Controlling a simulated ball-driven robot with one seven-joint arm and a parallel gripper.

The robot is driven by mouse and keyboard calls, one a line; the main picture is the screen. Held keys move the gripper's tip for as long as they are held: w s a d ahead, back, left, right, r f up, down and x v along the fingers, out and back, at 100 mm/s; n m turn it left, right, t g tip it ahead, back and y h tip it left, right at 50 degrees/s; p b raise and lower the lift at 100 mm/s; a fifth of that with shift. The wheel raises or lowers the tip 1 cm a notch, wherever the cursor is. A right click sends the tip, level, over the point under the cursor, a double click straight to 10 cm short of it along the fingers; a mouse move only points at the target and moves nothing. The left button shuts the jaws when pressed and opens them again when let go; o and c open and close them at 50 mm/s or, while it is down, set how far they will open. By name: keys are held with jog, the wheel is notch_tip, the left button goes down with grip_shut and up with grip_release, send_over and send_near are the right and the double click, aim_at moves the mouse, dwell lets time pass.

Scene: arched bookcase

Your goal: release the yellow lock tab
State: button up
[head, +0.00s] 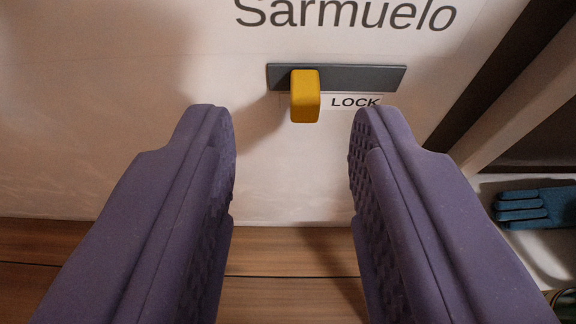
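The yellow lock tab (305,97) sticks out from a dark grey slot plate (362,78) on a pale upright panel. It sits toward the left part of the plate, with the printed word LOCK just to its right and below. My gripper (292,122) is open, with its two purple textured fingers wide apart. The tab shows in the gap between the fingertips, nearer the right one. Neither finger appears to touch it. The exact distance from the fingertips to the panel is hard to tell.
The pale panel (110,130) carries the large print "Sarmuelo" above the plate. A wooden surface (285,262) runs below it. On the right, past a dark upright gap and a pale frame edge, a blue glove (535,207) lies on a light shelf.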

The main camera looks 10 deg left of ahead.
jog(key=shift+p+v, duration=0.75)
jog(key=shift+v, duration=1.6)
